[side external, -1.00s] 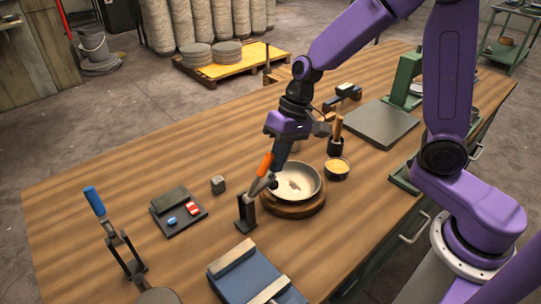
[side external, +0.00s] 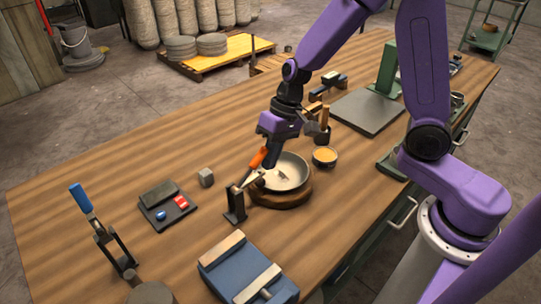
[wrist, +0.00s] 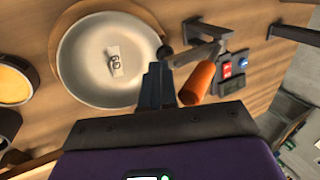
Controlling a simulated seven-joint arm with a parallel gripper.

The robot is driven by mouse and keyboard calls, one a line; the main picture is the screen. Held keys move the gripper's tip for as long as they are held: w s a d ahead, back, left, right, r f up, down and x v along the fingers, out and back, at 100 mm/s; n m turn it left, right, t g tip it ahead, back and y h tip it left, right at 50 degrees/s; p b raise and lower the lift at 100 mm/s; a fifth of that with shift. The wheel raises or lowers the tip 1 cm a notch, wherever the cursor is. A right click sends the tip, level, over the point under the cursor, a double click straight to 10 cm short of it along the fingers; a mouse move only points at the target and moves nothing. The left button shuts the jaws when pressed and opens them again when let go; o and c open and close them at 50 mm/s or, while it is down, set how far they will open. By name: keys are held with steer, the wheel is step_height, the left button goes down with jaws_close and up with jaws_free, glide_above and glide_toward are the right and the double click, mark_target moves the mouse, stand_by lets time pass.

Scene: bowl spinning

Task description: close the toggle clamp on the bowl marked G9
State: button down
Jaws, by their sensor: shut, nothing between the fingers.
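The pale bowl (side external: 284,171) sits on a round wooden base. Its label, reading G9 and seen turned over, shows inside it in the wrist view (wrist: 115,62). The toggle clamp (side external: 234,204) stands at the bowl's left side with its orange handle (side external: 258,158) tilted up; the handle is also in the wrist view (wrist: 199,80). The clamp's dark pad (wrist: 165,53) shows by the bowl's rim. My gripper (side external: 269,164) is shut and empty, low over the bowl's edge, right beside the handle; contact is unclear. Its fingers also show in the wrist view (wrist: 158,76).
Another clamp with a blue handle (side external: 81,198) stands at left. A dark tray (side external: 168,208) with red and blue pieces, a grey block (side external: 206,177) and a blue fixture (side external: 247,275) lie nearby. A pot of yellow material (side external: 325,156) stands right of the bowl.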

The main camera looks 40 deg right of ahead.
steer(key=d+r, duration=0.5)
steer(key=d, duration=0.3)
steer(key=shift+d, duration=0.4)
steer(key=shift+f, duration=0.1)
stand_by(0.4)
steer(key=s+r+n+h, duration=0.1)
steer(key=s+n+h, duration=0.1)
steer(key=s+n, duration=0.4)
steer(key=s+r+n+h, duration=0.1)
steer(key=s+n, duration=0.5)
steer(key=s, duration=1)
steer(key=shift+s+d+r+n+h, duration=0.2)
steer(key=shift+d+r+n+h, duration=0.1)
steer(key=shift+h, duration=0.2)
